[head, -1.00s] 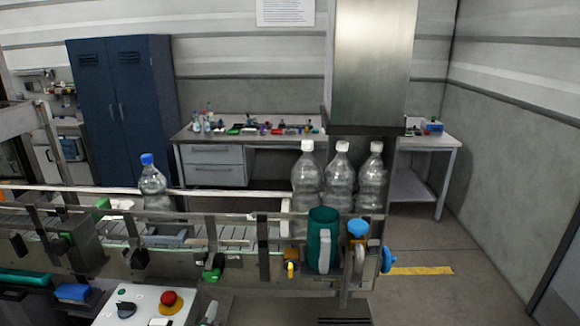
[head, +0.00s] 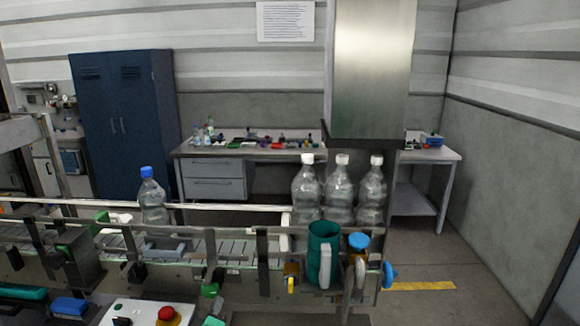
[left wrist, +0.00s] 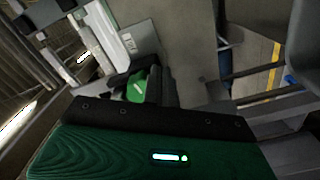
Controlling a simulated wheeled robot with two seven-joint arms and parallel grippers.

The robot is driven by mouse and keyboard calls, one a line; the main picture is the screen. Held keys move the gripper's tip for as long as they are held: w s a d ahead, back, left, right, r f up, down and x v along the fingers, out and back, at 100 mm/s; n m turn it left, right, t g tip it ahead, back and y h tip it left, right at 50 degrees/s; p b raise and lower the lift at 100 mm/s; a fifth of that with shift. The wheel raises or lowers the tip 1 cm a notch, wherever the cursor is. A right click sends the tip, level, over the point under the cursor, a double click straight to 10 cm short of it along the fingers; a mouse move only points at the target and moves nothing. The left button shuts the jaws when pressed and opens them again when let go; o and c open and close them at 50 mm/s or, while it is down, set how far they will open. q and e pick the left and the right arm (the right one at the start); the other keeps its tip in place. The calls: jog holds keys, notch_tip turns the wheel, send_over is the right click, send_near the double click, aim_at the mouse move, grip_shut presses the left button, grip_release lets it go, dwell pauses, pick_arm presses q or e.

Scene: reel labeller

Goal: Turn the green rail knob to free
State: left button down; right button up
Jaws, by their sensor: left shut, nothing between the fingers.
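The green rail knob (head: 210,289) sits low on the front of the conveyor rail in the head view. In the left wrist view the green knob (left wrist: 138,90) has a pale mark on its face and dark parts around it. My left gripper (left wrist: 162,86) is shut and empty, its dark fingers close beside the knob on the right in that view. I cannot tell whether they touch it. In the head view only a small teal part of my left gripper (head: 213,321) shows at the bottom edge, below the knob. My right gripper is not in view.
A blue-capped bottle (head: 152,198) and several white-capped bottles stand at the conveyor (head: 205,247). A teal jug (head: 322,250) and a blue-topped knob (head: 358,241) are at its right end. A control panel with a red button (head: 167,314) is in front.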

pick_arm(q)
jog(key=shift+r, duration=0.15)
jog(key=shift+a+r+p, duration=0.1)
jog(key=shift+r+p, duration=0.15)
jog(key=shift+p, duration=0.35)
dwell(0.4)
jog(key=shift+d+r+p, duration=0.4)
jog(key=shift+r+p, duration=0.1)
jog(key=shift+p, duration=1.05)
jog(key=shift+d+r+p, duration=0.2)
jog(key=shift+r+p, duration=0.35)
jog(key=shift+p, duration=0.9)
jog(key=shift+r+p, duration=0.15)
jog(key=shift+p, duration=0.2)
jog(key=shift+d, duration=0.3)
jog(key=shift+s+p, duration=0.1)
jog(key=shift+p, duration=0.2)
